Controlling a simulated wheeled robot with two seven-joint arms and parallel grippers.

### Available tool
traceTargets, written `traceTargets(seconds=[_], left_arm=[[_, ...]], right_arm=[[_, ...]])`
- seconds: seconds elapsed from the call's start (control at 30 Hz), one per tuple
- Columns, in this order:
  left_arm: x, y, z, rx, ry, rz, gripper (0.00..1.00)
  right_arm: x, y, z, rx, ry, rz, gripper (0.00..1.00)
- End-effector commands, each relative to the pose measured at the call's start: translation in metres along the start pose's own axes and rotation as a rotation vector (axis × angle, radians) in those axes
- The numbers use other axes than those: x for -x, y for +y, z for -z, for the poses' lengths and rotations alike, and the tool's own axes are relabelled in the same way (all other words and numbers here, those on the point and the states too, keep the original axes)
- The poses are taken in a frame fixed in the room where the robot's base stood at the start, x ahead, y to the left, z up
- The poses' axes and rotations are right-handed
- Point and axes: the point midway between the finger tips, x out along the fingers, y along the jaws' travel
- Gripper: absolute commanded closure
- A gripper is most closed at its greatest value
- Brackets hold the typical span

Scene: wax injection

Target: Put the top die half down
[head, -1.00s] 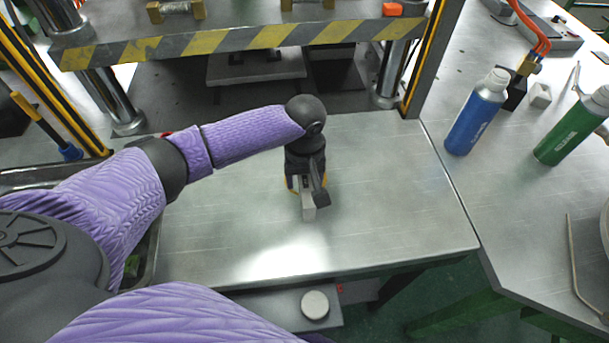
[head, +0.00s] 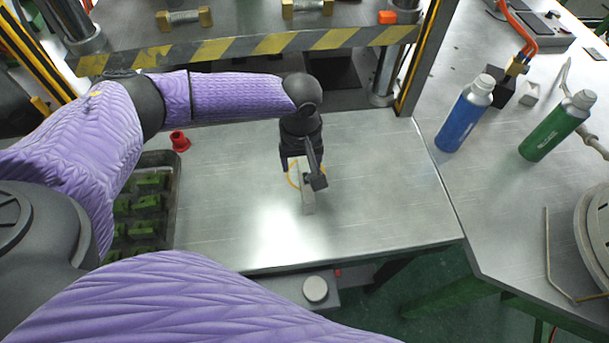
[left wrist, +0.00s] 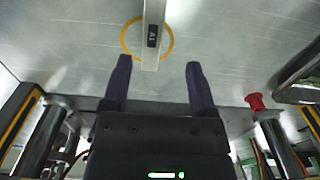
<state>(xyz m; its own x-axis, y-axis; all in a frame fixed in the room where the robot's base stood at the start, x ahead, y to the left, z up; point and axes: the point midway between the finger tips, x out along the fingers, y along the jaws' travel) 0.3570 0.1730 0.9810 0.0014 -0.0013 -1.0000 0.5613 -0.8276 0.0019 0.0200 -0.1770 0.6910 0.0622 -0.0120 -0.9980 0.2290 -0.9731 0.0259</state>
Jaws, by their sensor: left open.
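The top die half, a narrow grey metal block (head: 308,201) with a dark label, rests on the bare metal table, over a yellow ring mark. It also shows at the top of the left wrist view (left wrist: 152,42), upright in the picture and crossing the ring. My left gripper (head: 304,172) is just above and behind the block in the head view. In the left wrist view its two dark fingers (left wrist: 158,72) stand apart, with the block's near end beyond the tips and apart from them. The gripper hides part of the block in the head view. My right gripper is not in view.
A press with a striped yellow-black edge (head: 256,45) stands behind. A dark tray of green pieces (head: 173,190) and a red part (head: 180,141) are at left. A blue bottle (head: 465,115) and green bottle (head: 557,126) stand on the right table. The table's front right is clear.

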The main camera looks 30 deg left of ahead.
Motion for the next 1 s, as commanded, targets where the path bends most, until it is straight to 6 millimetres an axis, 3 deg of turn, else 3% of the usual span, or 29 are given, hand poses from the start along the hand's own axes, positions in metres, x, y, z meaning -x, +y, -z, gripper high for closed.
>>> traceTargets(seconds=[0.03, 0.4, 0.7, 1.0], left_arm=[[-0.016, 0.000, -0.001, 0.000, -0.002, 0.003, 0.25], [-0.083, 0.009, 0.001, -0.003, -0.001, 0.003, 0.25], [-0.089, 0.008, 0.001, -0.003, 0.000, 0.001, 0.25], [-0.089, 0.008, 0.001, -0.003, 0.000, 0.001, 0.89]], right_arm=[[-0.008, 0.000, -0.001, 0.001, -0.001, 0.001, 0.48], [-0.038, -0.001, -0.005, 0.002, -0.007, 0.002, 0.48], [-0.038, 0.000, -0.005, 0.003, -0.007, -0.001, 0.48], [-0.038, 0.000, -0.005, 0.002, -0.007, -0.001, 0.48]])
